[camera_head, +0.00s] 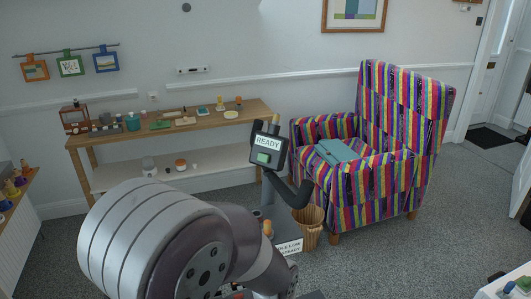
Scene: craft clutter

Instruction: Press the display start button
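The display (268,143) is a small dark unit near the middle of the head view. Its pale screen reads "READY". A green button (263,158) sits on its face below the text. Dark curved parts and a grey panel (283,216) show under the display; I cannot tell how they join it. My arm fills the lower left and bends to the right, below the display. No fingertips of either gripper can be made out, and nothing is seen touching the button.
A wooden shelf table (215,117) with craft items stands at the wall behind. A sign (289,247) is below the display. Carpet is clear at right.

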